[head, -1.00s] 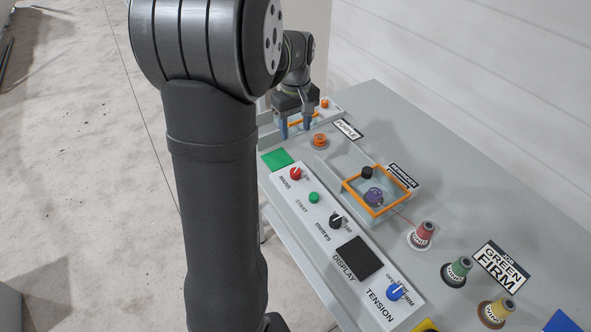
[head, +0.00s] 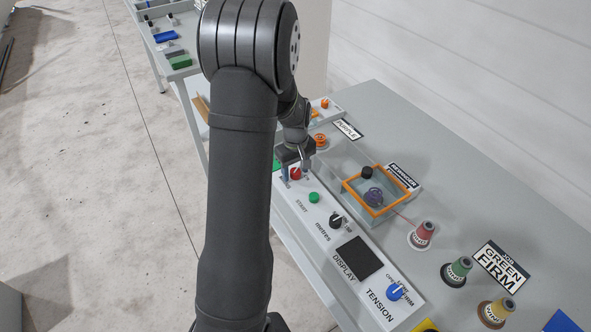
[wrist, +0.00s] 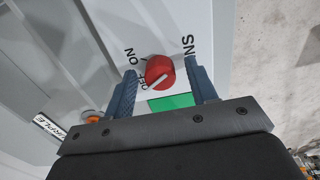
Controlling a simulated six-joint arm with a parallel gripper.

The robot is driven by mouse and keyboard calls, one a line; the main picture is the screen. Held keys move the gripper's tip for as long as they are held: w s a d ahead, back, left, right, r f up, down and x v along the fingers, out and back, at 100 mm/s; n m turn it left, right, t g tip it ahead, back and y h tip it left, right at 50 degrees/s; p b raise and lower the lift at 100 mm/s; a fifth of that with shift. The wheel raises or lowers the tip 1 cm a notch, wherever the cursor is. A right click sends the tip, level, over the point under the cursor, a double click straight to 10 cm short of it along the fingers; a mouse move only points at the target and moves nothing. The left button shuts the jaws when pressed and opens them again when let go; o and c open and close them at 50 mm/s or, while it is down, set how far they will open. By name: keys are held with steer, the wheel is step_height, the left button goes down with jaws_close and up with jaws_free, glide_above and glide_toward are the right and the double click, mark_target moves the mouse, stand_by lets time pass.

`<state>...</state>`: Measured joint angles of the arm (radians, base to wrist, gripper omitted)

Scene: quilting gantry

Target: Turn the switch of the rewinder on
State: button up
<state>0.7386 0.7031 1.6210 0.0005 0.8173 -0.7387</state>
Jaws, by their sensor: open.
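The rewinder's switch is a red round knob (head: 296,174) on the white control panel (head: 318,241), at its far end. In the wrist view the knob (wrist: 157,67) shows a white pointer line slanting toward the OFF lettering; ON is printed beside it. My gripper (head: 294,162) is over the knob, pointing down. In the wrist view my gripper (wrist: 162,70) is open, with one blue-grey finger on each side of the knob. I see gaps between the fingers and the knob; I cannot tell how far down the fingertips reach.
A green start button (head: 314,197), a black metres knob (head: 336,221), a dark display (head: 359,258) and a blue tension knob (head: 395,291) follow along the panel. An orange-framed box (head: 350,186) with a purple spool stands to the right. Several thread cones stand nearer.

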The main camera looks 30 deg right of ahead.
steer(key=shift+f, duration=0.1)
steer(key=c, duration=1)
steer(key=shift+m, duration=0.4)
steer(key=m, duration=0.5)
steer(key=shift+m, duration=0.3)
steer(key=m, duration=0.5)
steer(key=shift+m, duration=0.4)
steer(key=o, duration=1)
